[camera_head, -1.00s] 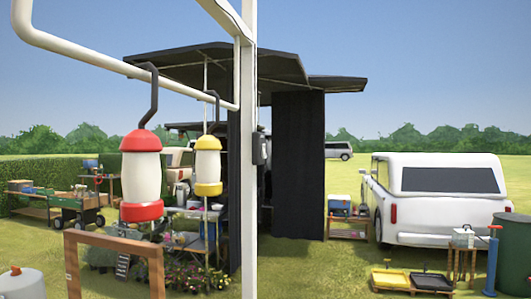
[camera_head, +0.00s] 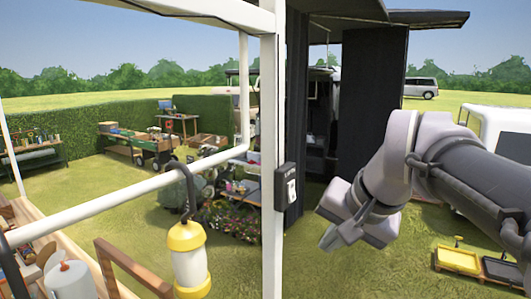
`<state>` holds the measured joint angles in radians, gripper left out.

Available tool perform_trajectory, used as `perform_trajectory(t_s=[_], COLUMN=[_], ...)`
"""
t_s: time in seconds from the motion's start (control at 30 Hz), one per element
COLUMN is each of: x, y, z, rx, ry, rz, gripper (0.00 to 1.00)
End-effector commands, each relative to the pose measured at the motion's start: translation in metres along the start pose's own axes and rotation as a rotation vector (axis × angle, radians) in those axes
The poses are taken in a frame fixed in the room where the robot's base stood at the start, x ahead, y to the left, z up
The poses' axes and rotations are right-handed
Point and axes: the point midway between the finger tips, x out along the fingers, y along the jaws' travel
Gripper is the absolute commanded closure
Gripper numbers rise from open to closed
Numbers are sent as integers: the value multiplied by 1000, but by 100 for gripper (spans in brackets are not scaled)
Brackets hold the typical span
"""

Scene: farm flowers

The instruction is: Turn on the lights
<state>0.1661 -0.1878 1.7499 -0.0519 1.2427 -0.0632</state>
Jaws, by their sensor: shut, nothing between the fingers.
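A small dark switch box (camera_head: 286,186) with a pale switch on its face is fixed to the white post (camera_head: 268,120). The lettering above the switch is too small to read. A yellow and white lantern (camera_head: 191,263) hangs by a dark hook from the white rail (camera_head: 120,195). It shows no clear glow. My gripper (camera_head: 328,240) is shut and empty, to the right of and lower than the switch box, apart from it. My arm reaches in from the right.
A wooden frame (camera_head: 128,270) and a wooden counter (camera_head: 40,222) with items stand at lower left. Plants (camera_head: 245,222) and a dark canopy stall (camera_head: 370,90) are behind the post. Yellow and black trays (camera_head: 459,259) sit at right. Open grass lies between.

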Motion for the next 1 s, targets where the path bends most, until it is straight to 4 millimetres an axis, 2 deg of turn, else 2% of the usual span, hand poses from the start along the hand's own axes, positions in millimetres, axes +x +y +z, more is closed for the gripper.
perform_trajectory(t_s=[0.03, 0.1, 0.2, 0.33, 0.43, 0.77, 0.87, 1.0], x=[-26, -42, -61, -74, -75, -70, -59, -30], y=[-15, -26, -39, -48, -48, -47, -47, -47], z=[-25, -50, -81, -106, -111, -110, -110, -110], rx=[0, 0, 1, 1, 2, 1, -1, 0], ry=[6, 11, 18, 25, 27, 26, 24, 23], rz=[0, 1, 1, 0, 1, 1, 1, 2], gripper=[100, 100, 100, 100, 100, 100, 100, 100])
